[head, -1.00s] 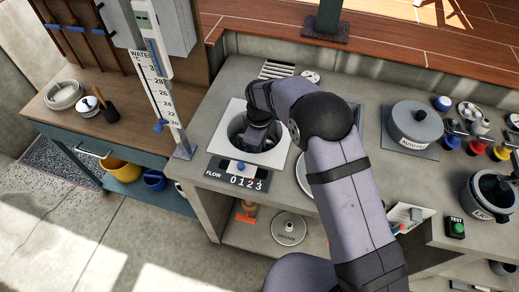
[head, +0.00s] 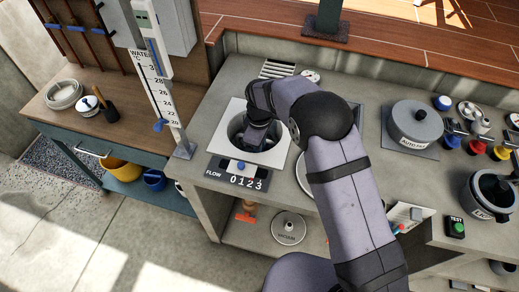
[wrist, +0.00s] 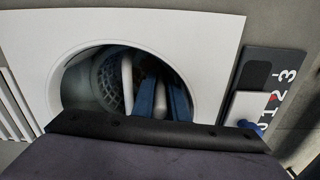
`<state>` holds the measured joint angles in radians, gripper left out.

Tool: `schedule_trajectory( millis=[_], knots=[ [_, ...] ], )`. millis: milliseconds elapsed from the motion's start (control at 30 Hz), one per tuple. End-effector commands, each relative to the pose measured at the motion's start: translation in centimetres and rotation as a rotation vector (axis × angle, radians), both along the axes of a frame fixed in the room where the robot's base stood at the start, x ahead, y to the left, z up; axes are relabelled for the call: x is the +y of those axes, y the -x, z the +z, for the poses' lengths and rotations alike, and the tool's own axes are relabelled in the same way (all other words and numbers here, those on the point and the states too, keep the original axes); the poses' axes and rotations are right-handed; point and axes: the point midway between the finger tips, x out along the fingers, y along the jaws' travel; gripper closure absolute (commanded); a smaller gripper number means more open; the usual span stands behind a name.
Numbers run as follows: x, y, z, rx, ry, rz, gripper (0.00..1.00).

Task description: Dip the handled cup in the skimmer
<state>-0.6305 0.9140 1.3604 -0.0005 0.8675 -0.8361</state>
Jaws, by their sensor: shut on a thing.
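The skimmer is a white square plate (head: 281,156) with a round dark opening, set in the grey counter; its plate also shows in the wrist view (wrist: 215,40). A mesh basket (wrist: 108,82) shows inside the opening. My gripper (wrist: 161,102) reaches down into the opening, its blue fingers shut on a pale upright piece, which looks like the handle of the cup. A white curved edge of the cup (wrist: 127,82) shows just left of the fingers, inside the opening. Most of the cup is hidden by my gripper and the dark; the water level cannot be made out.
A flow panel (head: 237,174) with digits sits at the plate's front edge. A temperature gauge post (head: 163,100) stands to the left. A slotted grate (head: 277,69) lies behind. A lidded grey pot (head: 416,122) and several small coloured items stand on the right.

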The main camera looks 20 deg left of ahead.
Motion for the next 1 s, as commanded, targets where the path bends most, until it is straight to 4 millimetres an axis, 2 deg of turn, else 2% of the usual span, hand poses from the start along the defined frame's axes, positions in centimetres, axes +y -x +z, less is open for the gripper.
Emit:
schedule_trajectory(
  millis=[467, 1000],
  knots=[
    [0.0, 0.0, 0.3, -0.001, -0.001, 0.000, 1.00],
    [0.0, 0.0, 3.1, -0.001, -0.001, 0.000, 1.00]
  ],
)
